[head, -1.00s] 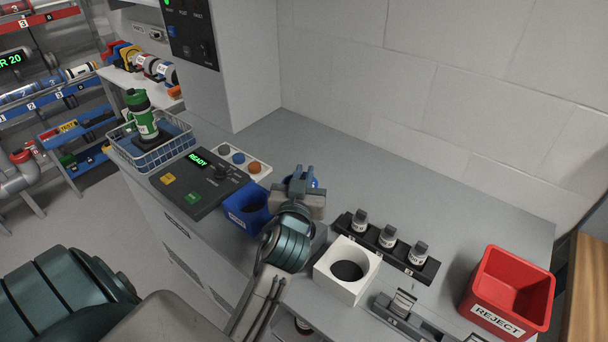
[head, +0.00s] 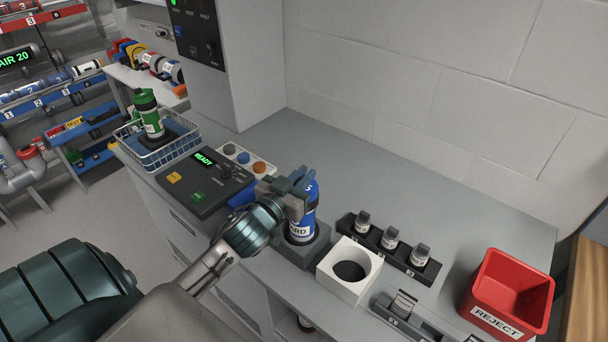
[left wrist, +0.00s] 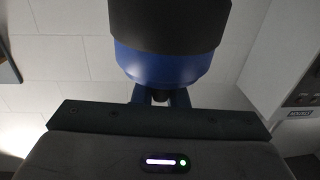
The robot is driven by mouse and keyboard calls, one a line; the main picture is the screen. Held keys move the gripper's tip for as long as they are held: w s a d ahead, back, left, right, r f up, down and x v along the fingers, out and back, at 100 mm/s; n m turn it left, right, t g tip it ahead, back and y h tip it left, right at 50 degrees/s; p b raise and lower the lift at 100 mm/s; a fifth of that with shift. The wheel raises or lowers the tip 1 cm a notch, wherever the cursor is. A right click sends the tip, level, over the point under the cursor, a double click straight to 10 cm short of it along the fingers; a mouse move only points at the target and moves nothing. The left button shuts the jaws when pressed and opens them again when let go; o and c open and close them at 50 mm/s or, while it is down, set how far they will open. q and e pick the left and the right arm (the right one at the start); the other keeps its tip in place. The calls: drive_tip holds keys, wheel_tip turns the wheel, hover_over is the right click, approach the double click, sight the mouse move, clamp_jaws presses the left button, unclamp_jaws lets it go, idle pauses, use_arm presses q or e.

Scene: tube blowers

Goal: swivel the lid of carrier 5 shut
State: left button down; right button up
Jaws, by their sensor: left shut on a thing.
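Carrier 5 (head: 306,200), a blue tube with a white label and the number 5 near its top, stands upright in a grey holder (head: 293,252) on the counter. My left gripper (head: 299,180) is at its upper end, on the left side, shut on what looks like its lid. The fingers cover part of the top, so how far the lid is swivelled cannot be told. In the left wrist view the blue end (left wrist: 165,65) with a black band fills the top, and a small dark piece sits between the fingers (left wrist: 160,98). My right gripper is not in view.
A white block with a round hole (head: 348,268) is just right of the holder. Behind it is a black rack (head: 388,245) with several small jars. A red reject bin (head: 510,290) is farther right. A control panel (head: 200,185) and a wire basket (head: 160,150) are left.

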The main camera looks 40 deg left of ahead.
use_arm(q)
drive_tip(key=shift+f, duration=0.2)
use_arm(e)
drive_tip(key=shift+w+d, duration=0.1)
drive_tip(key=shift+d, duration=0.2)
use_arm(q)
drive_tip(key=c, duration=1.5)
unclamp_jaws()
drive_tip(key=shift+o, duration=0.3)
drive_tip(key=shift+w+a, duration=0.1)
drive_tip(key=shift+w, duration=0.05)
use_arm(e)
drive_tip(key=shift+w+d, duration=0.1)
